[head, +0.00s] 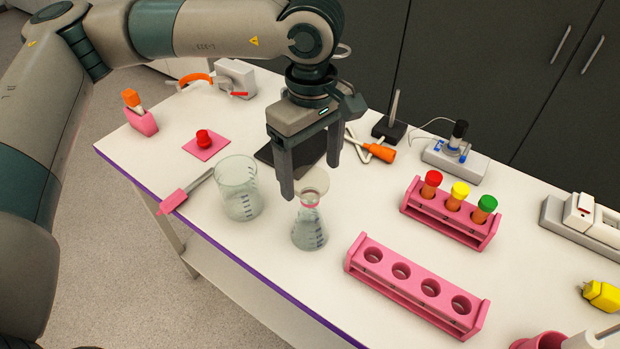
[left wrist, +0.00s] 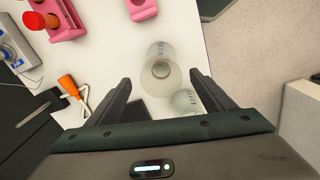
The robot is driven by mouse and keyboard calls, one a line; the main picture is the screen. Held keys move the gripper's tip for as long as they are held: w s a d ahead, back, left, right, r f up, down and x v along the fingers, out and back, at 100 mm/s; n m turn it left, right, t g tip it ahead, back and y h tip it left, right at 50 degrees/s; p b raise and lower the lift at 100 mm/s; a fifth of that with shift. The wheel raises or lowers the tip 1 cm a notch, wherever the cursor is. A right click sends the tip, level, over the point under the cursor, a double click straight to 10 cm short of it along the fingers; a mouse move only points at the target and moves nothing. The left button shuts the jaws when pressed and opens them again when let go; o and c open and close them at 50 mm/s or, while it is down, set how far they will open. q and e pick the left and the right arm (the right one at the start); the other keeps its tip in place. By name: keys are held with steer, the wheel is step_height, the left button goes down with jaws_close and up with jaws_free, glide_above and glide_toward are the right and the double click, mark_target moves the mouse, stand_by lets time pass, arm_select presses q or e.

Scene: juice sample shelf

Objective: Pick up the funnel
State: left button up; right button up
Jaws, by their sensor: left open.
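The pale, translucent funnel (head: 313,178) sits in the mouth of a conical glass flask (head: 310,232) with a pink ring at its neck. My left gripper (head: 310,181) is open, pointing down, with its fingertips on either side of the funnel. In the left wrist view the funnel (left wrist: 161,75) shows as a round rim between the open fingers, with the flask (left wrist: 158,52) beyond it. I cannot tell whether a finger touches the funnel. The left finger partly hides the area beside the funnel in the head view. My right gripper is not in view.
A glass beaker (head: 239,190) stands close left of the flask. A pink empty rack (head: 415,285) and a pink rack with capped tubes (head: 451,212) stand to the right. A dark plate (head: 275,160) and an orange-handled tool (head: 381,153) lie behind. The table's purple front edge (head: 240,253) is near.

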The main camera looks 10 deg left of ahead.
mark_target(310, 179)
arm_select(q)
steer(key=shift+f, duration=0.95)
steer(key=shift+a+f+p, duration=0.1)
steer(key=shift+f+p, duration=0.7)
steer(key=shift+p, duration=0.3)
step_height(310, 179, down, 2)
steer(key=shift+p, duration=0.55)
steer(key=shift+f, duration=0.8)
steer(key=shift+c, duration=0.3)
steer(key=c, duration=1.1)
